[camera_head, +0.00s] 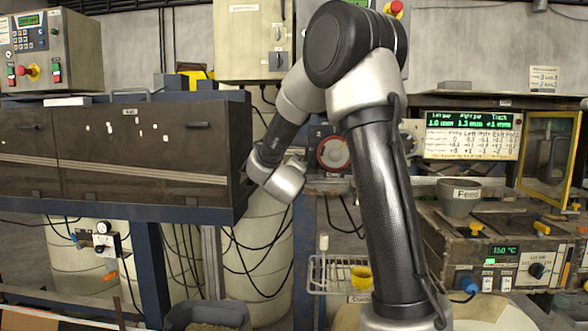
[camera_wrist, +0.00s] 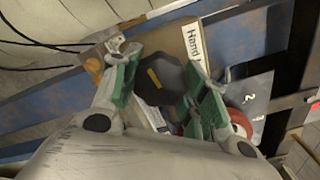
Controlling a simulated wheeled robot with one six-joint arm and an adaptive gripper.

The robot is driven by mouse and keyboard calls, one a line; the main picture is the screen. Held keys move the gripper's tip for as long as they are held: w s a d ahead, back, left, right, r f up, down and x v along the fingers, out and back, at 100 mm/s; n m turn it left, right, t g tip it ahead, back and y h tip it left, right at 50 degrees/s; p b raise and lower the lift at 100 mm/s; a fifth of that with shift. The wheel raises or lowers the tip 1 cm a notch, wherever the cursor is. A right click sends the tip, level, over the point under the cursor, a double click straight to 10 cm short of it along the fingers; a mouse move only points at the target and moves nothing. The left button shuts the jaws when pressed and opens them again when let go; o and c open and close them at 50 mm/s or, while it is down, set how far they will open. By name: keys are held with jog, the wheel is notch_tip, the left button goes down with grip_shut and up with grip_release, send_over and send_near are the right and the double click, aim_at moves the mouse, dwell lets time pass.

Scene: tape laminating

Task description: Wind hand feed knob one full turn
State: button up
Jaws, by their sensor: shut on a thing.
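The hand feed knob (camera_wrist: 172,90) shows in the wrist view as a dark, faceted knob with a yellow mark on its face. The yellow mark runs at a slant in the picture. In the head view my wrist and forearm hide the knob and the fingers.
A red-rimmed round part (camera_head: 333,153) is right of my wrist; a red part (camera_wrist: 240,122) shows near the right finger. A dark-panelled machine housing (camera_head: 150,150) stands close on the left. A control box (camera_head: 500,250) with a grey cup (camera_head: 458,200) is at right.

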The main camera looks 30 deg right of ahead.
jog(key=shift+f, duration=0.15)
jog(key=o, duration=1.1)
jog(key=shift+c, duration=0.2)
jog(key=v, duration=1.2)
